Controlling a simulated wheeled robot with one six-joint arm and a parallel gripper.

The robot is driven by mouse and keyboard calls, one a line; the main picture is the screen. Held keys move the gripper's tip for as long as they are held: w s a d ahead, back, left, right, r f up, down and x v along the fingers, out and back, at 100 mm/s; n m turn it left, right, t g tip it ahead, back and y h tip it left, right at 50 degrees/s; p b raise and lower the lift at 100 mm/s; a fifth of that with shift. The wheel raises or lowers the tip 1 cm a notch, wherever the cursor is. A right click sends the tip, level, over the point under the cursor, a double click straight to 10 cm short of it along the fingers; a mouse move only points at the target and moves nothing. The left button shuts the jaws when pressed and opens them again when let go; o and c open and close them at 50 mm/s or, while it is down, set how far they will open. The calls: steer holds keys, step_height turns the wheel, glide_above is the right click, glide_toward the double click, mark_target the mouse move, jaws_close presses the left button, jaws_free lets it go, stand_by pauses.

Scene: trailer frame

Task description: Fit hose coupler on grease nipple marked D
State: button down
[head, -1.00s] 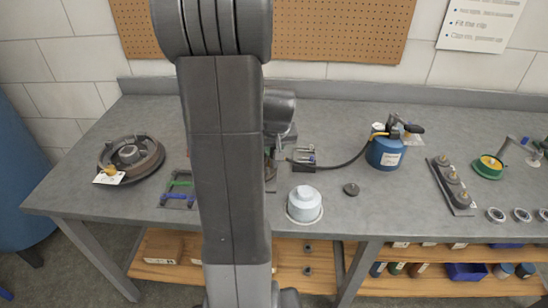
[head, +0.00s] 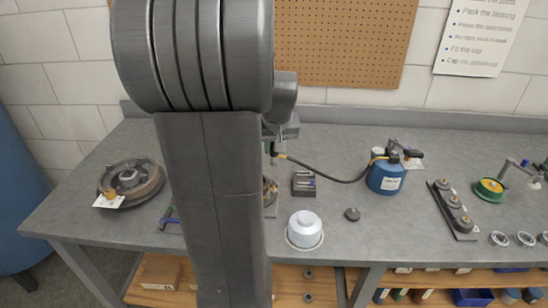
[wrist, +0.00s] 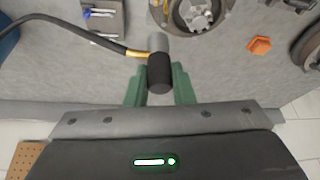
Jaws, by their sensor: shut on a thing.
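My gripper (wrist: 160,80) is shut on the hose coupler (wrist: 159,70), a dark cylinder with a grey end and a brass fitting on its side. The black hose (wrist: 85,29) runs off to the left in the wrist view. In the head view the coupler (head: 274,152) is held above the bench, and the hose (head: 330,177) leads to the blue grease pump (head: 386,177). A round hub (wrist: 228,20) lies beyond the coupler in the wrist view, apart from it. I cannot make out any nipple marked D; my arm hides much of that area in the head view.
A small dark holder (head: 304,184) stands right of my gripper. A white tub (head: 304,230) and dark cap (head: 352,214) are nearer the front. A brake drum (head: 130,181) lies at left. An orange piece (wrist: 260,45) lies near the hub. Bare bench (head: 335,150) shows behind.

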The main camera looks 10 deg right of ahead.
steer(key=shift+r+p, duration=1.2)
steer(key=shift+r, duration=0.55)
steer(key=shift+f, duration=0.1)
